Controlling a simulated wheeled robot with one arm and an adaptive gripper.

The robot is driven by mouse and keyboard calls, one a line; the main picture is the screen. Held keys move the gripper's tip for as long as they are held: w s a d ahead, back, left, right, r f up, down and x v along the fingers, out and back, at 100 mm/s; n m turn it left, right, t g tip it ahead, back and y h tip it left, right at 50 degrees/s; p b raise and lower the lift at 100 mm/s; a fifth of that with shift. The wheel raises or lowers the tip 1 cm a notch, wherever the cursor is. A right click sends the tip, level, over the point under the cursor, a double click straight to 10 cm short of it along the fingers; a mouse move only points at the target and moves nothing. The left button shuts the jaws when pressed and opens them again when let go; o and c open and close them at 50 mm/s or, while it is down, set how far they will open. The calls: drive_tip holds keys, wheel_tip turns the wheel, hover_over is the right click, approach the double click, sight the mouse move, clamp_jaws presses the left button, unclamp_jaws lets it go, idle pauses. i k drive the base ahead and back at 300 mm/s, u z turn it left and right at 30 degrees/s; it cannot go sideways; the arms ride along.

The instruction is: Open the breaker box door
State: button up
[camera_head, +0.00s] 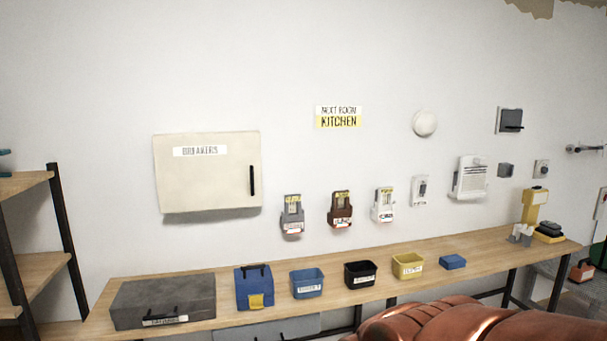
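The breaker box (207,182) is a cream, nearly square box on the white wall at the left. Its door is closed flat and carries a white label reading BREAKERS (201,151). A black vertical handle (252,181) sits near the door's right edge. My gripper is not in view. A copper-coloured rounded shape, which may be part of my arm, shows at the bottom right, well apart from the box.
A wooden bench (330,270) runs below the box, holding a grey case (163,298), a blue box (254,288) and several small bins. Wall devices (340,208) hang right of the box. A wooden shelf (25,185) stands at the left. The wall around the box is clear.

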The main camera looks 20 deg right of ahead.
sight(206, 171)
drive_tip(key=z, duration=0.25)
drive_tip(key=i, duration=0.75)
drive_tip(key=u, duration=0.6)
drive_tip(key=i, duration=0.7)
drive_tip(key=u, duration=0.65)
